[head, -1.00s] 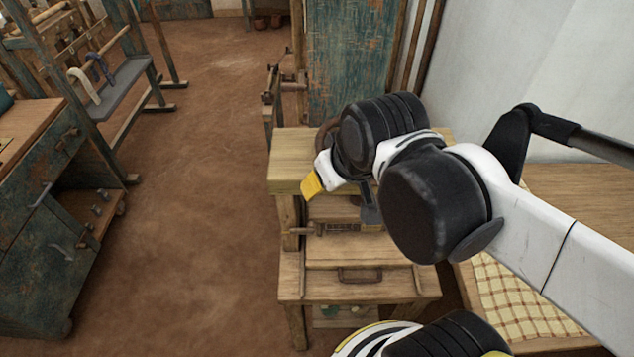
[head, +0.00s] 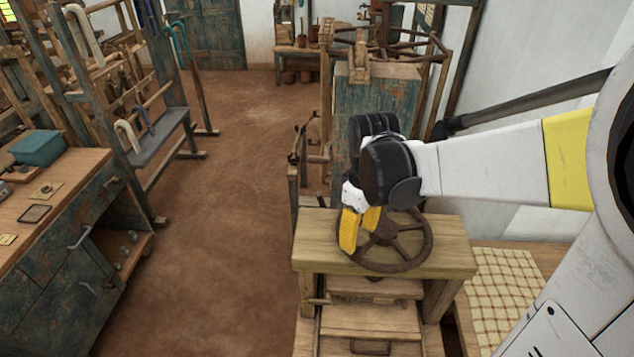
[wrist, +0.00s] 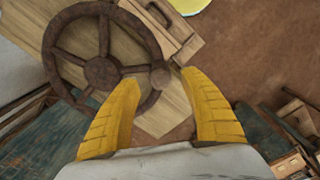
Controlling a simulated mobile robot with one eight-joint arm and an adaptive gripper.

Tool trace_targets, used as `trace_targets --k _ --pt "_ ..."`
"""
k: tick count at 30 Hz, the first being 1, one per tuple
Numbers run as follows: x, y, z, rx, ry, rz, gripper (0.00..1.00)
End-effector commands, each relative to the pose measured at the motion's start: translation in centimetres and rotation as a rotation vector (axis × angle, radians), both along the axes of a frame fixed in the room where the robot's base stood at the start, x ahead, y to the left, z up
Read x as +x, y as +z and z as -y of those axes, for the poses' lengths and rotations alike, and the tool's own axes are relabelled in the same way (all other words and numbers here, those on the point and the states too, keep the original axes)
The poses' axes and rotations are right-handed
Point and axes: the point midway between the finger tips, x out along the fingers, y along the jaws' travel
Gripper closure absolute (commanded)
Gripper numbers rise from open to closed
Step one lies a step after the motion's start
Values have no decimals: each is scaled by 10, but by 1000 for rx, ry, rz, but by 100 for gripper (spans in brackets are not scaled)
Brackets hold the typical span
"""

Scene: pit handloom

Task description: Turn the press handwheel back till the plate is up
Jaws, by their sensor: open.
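The press handwheel (head: 413,246) is a brown, rusty spoked wheel lying flat above the wooden top beam (head: 450,258) of the press. It also shows in the wrist view (wrist: 72,40), with a round knob (wrist: 160,77) on its rim. My gripper (head: 358,232) has yellow fingers and is over the wheel's left side in the head view. In the wrist view my gripper (wrist: 158,92) is open, its fingertips on either side of the knob and apart from each other. I cannot tell whether they touch it.
A checked cloth (head: 500,290) lies on a bench at the right. A worn blue-green cabinet (head: 60,240) stands at the left. The brown floor (head: 230,220) between is clear.

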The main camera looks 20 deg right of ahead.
Motion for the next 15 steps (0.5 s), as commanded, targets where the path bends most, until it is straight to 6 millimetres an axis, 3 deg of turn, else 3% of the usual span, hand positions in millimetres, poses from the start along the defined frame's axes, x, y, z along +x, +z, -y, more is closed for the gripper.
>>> trace_targets --k 1,6,15 --pt "1 -12 0 0 0 0 48" --pt "0 -36 0 0 -1 1 48" --pt "0 -45 0 0 -1 1 48"
